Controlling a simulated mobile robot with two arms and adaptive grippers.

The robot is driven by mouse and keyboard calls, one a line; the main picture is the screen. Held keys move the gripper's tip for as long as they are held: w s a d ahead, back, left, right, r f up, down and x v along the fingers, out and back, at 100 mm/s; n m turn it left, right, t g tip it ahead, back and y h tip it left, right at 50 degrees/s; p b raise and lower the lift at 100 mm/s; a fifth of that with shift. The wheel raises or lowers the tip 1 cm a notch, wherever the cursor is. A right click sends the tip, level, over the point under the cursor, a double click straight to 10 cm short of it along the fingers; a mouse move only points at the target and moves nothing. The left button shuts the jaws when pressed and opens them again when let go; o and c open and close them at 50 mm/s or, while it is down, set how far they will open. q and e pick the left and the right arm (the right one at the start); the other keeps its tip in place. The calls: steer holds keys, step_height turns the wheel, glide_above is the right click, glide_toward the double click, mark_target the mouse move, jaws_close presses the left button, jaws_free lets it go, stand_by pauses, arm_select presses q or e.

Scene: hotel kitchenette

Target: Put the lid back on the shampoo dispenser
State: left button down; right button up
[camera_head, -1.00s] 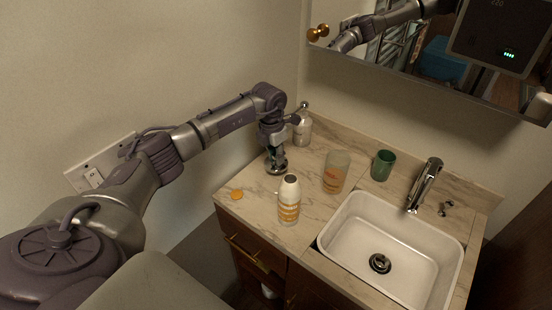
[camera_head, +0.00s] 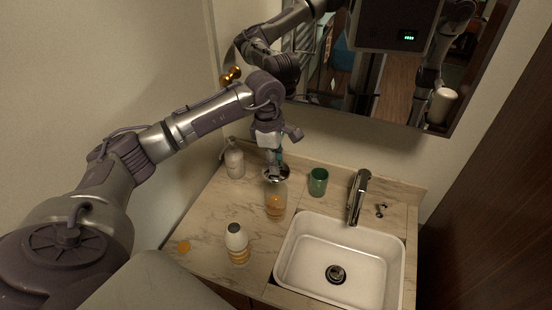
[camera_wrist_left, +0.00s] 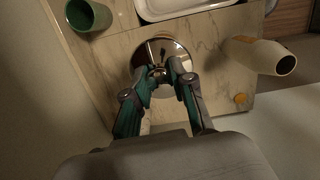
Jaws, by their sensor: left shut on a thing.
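My left gripper (camera_head: 277,165) is shut on the knob of a shiny round metal lid (camera_wrist_left: 162,47). In the head view the lid is just above or at the top of a translucent container with an orange label (camera_head: 275,208). I cannot tell whether lid and rim touch. My right gripper is not in view.
A pump bottle (camera_head: 234,162) stands at the back left. A green cup (camera_head: 318,182) is right of the container. The sink (camera_head: 303,281) and faucet (camera_head: 357,196) are further right. A small orange disc (camera_head: 184,246) lies at the front left. A mirror cabinet (camera_head: 385,65) hangs behind.

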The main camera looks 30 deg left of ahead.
arm_select(q)
steer(key=shift+s+f+b, duration=0.1)
steer(key=shift+f+b, duration=0.35)
steer(key=shift+f, duration=0.4)
step_height(320, 180, down, 5)
steer(key=b, duration=0.3)
steer(key=shift+r, duration=0.2)
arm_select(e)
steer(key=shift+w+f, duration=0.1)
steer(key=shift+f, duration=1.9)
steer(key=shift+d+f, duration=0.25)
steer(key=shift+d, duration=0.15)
arm_select(q)
steer(key=shift+f+b, duration=0.2)
steer(key=shift+b, duration=0.75)
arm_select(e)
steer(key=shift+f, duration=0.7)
